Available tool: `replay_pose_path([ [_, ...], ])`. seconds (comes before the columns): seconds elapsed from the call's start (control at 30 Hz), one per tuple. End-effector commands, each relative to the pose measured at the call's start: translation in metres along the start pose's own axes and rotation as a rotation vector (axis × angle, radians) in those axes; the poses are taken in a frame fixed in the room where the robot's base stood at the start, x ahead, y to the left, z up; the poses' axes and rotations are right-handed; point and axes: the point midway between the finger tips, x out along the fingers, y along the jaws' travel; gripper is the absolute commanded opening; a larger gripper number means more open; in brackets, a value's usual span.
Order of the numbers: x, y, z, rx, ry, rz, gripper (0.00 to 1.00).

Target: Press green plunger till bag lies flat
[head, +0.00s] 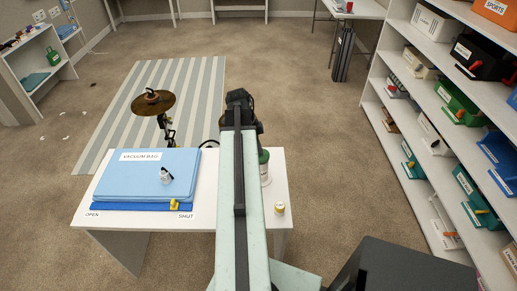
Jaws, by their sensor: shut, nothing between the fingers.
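The blue vacuum bag (130,178) lies on a white table (240,208) and looks thick and puffed up. A label on it reads "VACUUM BAG". A small white and dark fitting (166,176) sits on its top. A yellow slider (175,204) is on the bag's front edge, near the "SHUT" label. A white canister with a green top (264,157) stands on the table right of the bag, partly hidden behind my arm; its plunger cannot be made out clearly. My gripper (240,97) is shut and empty at the arm's far end, beyond the table; its fingertips are hard to see.
A small yellow-topped jar (279,208) stands at the table's right front. A cymbal on a stand (153,103) is behind the table on a striped rug (100,130). Shelves with bins (440,130) line the right side. Carpet between table and shelves is clear.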

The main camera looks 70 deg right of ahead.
Motion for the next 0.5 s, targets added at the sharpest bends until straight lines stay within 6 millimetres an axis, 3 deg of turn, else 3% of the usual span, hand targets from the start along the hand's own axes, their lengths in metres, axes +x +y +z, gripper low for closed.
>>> replay_pose_path([
  [0.5, -0.114, 0.0, -0.013, -0.003, 0.002, -0.007, 0.0],
])
